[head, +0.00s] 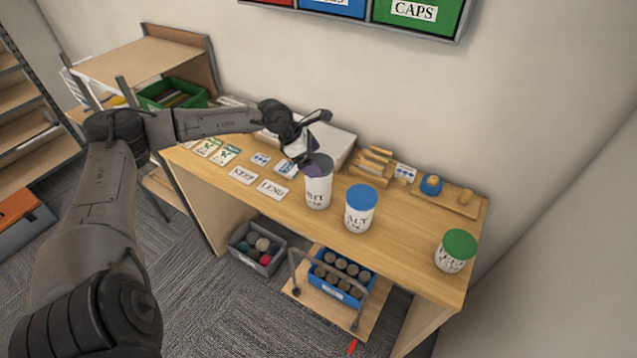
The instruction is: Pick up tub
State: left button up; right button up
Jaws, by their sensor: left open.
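Three white lettered tubs stand upright on the wooden table (400,247). One tub (317,193) has a dark grey-purple lid, a second tub (359,212) to its right has a blue lid, and a third tub (453,254) near the right end has a green lid. My left gripper (313,142) is open, just above and behind the dark-lidded tub, close to its lid. I cannot tell whether a finger touches the lid. My right gripper is out of view.
Cards reading KEEP (243,176) and LEND (272,189) lie left of the tubs. A wooden tray (448,207) with a blue knob is at the back right. Below are a grey bin (257,262) and a blue crate (331,289). Tabletop between the blue and green tubs is clear.

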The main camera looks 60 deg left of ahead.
aim_at(317, 163)
pick_arm(q)
jog(key=shift+x, duration=1.6)
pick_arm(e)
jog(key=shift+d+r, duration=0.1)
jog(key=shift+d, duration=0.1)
pick_arm(q)
jog(key=shift+c, duration=0.4)
jog(key=c, duration=1.5)
jog(key=shift+w+r, duration=0.1)
jog(key=shift+r, duration=0.15)
jog(key=shift+c, duration=0.4)
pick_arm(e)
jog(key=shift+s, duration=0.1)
